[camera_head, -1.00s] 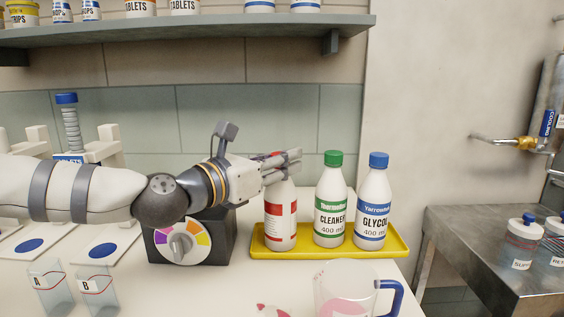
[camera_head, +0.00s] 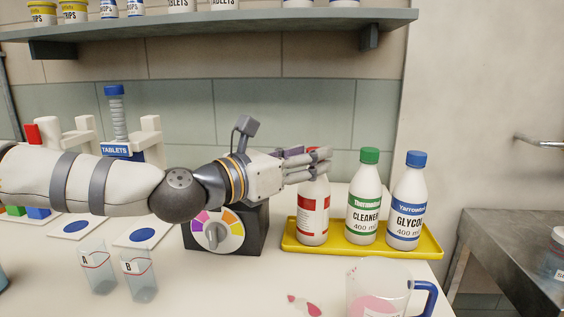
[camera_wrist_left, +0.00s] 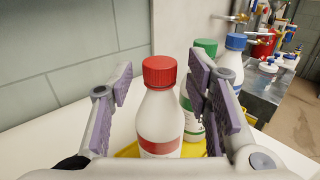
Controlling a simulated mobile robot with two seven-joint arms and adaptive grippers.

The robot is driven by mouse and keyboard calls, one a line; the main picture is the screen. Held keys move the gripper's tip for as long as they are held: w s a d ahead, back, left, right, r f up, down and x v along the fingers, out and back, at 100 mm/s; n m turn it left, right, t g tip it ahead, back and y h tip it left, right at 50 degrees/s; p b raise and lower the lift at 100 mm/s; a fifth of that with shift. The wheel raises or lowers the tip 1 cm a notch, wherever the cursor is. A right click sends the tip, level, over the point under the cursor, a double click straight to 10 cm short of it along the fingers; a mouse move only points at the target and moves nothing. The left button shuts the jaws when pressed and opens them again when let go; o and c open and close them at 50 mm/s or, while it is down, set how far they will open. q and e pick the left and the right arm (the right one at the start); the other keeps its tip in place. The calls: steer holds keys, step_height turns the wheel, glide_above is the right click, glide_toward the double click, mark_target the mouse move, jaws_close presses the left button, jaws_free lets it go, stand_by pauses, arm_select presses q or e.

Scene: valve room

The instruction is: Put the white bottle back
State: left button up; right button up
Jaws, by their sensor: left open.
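The white bottle with a red cap and red label (camera_head: 313,215) stands upright at the left end of the yellow tray (camera_head: 430,247). My left gripper (camera_head: 318,160) is at the bottle's top, and its fingers hide the cap in the head view. In the left wrist view the red-capped bottle (camera_wrist_left: 160,110) stands between the open, purple-padded fingers, with a gap visible on its left. A green-capped cleaner bottle (camera_head: 364,205) and a blue-capped glycol bottle (camera_head: 408,205) stand to its right in the same tray. My right gripper is not in view.
A black box with a coloured dial (camera_head: 218,232) sits below my left wrist. A jug with a blue handle (camera_head: 380,290) stands in front of the tray. Two clear beakers (camera_head: 139,275) stand at the front left. A shelf (camera_head: 230,27) runs above.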

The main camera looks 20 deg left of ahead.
arm_select(q)
steer(key=p+v, duration=0.1)
steer(key=v, duration=0.8)
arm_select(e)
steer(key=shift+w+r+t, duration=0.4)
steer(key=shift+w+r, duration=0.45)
